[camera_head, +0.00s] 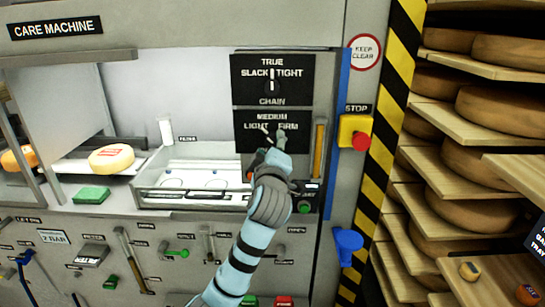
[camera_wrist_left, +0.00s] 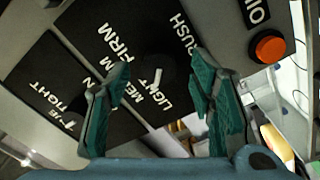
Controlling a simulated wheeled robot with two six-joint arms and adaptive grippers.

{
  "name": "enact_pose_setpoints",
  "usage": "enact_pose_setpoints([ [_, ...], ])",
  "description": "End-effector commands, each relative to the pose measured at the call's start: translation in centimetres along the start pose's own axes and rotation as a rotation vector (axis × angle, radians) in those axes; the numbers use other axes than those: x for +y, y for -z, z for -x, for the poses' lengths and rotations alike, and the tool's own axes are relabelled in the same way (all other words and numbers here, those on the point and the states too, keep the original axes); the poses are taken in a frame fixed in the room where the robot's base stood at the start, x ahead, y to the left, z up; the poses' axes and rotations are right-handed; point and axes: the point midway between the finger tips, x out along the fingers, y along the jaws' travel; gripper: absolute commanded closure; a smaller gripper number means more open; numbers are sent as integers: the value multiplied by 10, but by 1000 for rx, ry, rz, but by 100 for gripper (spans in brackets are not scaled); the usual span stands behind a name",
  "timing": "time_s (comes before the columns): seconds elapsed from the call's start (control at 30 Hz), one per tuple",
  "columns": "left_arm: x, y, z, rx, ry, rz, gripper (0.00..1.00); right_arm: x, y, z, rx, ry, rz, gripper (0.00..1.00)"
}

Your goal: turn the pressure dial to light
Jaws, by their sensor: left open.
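The pressure dial's black panel (camera_head: 244,143), lettered MEDIUM, LIGHT and FIRM, is on the machine's front in the head view. My left gripper (camera_head: 270,148) is in front of its lower part and hides much of the dial. In the left wrist view, the dark dial with its white pointer mark (camera_wrist_left: 157,78) shows between the fingers of the left gripper (camera_wrist_left: 158,62), near the words LIGHT and MEDIUM. I cannot tell exactly which setting the mark points to. The fingers are open and apart, with no clear contact on the dial. My right gripper is not in view.
The chain tension panel (camera_head: 270,98) is just above. A glass-fronted tray (camera_head: 190,198) lies below left. Shelves of cheese wheels (camera_head: 505,110) stand far right.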

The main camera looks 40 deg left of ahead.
Motion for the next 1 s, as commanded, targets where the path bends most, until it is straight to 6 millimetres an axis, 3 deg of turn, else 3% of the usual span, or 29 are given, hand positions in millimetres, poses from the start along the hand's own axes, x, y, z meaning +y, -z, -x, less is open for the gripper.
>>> enact_pose_setpoints([
  [0.2, 0, -2, 60, -5, 1, 7, 50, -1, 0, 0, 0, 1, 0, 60],
  [0.4, -1, -1, 96, -3, 3, 3, 50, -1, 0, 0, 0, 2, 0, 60],
  [1.0, -3, -3, 98, -7, 6, -12, 50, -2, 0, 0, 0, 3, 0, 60],
])
